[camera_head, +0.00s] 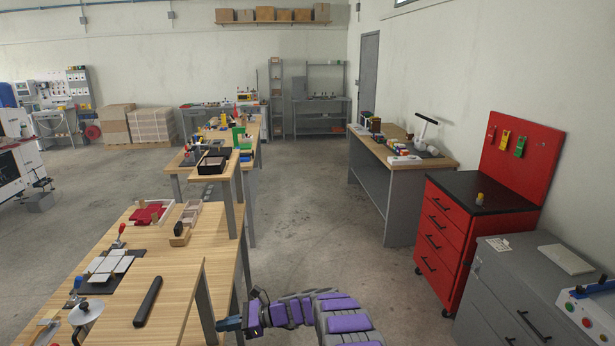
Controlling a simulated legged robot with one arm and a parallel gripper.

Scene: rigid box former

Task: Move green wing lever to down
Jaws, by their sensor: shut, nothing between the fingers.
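A small green piece (520,146), which looks like the green wing lever, is on the upright red panel at the right. It stands nearly vertical, slightly slanted; it is too small to tell which way its handle points. My gripper (226,324) is low in the picture, beside the front wooden bench, far to the left of the green piece and apart from it. It is shut and holds nothing.
A yellow piece (504,139) and a red piece (491,133) are beside the green one. A red drawer cabinet (449,239) stands below the panel, with a grey cabinet (505,290) nearer. A wooden bench (179,270) is left. The floor (330,230) between is clear.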

